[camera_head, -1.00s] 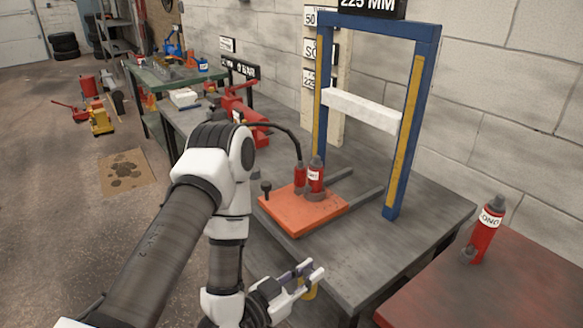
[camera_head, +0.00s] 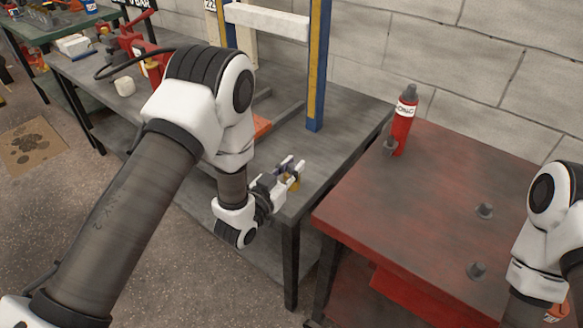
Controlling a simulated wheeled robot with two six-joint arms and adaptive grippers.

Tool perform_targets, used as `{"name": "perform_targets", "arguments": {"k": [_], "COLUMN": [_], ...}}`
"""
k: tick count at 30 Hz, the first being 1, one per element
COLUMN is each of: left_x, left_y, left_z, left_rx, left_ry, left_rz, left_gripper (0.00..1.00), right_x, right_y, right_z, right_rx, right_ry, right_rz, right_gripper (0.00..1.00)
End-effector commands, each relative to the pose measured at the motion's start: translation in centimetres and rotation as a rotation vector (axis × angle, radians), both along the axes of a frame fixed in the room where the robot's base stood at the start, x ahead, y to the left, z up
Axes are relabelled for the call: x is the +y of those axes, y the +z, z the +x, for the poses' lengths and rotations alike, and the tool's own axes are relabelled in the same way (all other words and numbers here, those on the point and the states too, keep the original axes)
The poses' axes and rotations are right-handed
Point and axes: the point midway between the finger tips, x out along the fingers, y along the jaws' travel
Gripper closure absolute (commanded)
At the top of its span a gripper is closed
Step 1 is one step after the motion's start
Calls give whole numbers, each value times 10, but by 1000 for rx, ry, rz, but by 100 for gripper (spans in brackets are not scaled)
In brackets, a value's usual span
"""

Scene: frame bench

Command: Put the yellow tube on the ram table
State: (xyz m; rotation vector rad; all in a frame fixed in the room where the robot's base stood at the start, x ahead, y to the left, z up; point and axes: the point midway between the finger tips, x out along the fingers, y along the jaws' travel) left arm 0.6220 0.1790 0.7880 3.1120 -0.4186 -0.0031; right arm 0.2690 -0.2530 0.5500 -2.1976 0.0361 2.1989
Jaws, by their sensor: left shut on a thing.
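My left gripper (camera_head: 292,172) is shut on the yellow tube (camera_head: 295,184), which shows only as a small yellow patch between and below the fingers. The gripper is over the front right corner of the grey bench; its exact height is unclear. The red-topped table (camera_head: 370,195), which looks like the ram table, stands to the right of the gripper. A red ram (camera_head: 402,125) with a white label stands upright near its back left corner. My right arm enters at the right edge, and its gripper is not visible.
A blue and yellow press frame (camera_head: 318,70) rises from the grey bench (camera_head: 350,115). A narrow gap separates the two tables. The red top's middle is clear.

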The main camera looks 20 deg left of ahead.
Motion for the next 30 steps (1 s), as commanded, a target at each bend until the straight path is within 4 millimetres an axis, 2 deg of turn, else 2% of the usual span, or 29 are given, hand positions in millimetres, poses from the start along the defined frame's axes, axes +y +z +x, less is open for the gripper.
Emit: {"name": "perform_targets", "arguments": {"k": [9,10,12,23,26,30], "left_x": [0,0,0,1,5,14], "left_y": [-5,-5,-4,0,-3,-4], "left_z": [0,0,0,-1,-15,-49], "left_rx": [-3,-2,-2,-1,2,5], "left_ry": [0,0,0,0,1,3], "left_rz": [0,0,0,1,1,-1], "left_gripper": [100,76,55,55,55,55], "right_x": [0,0,0,0,0,0], "right_y": [-3,-3,-2,1,-1,-3], "right_z": [0,0,0,0,0,0], "right_rx": [0,0,0,0,0,0], "right_ry": [0,0,0,0,0,0], "right_rz": [0,0,0,0,0,0], "right_gripper": [100,100,100,100,100,100]}}
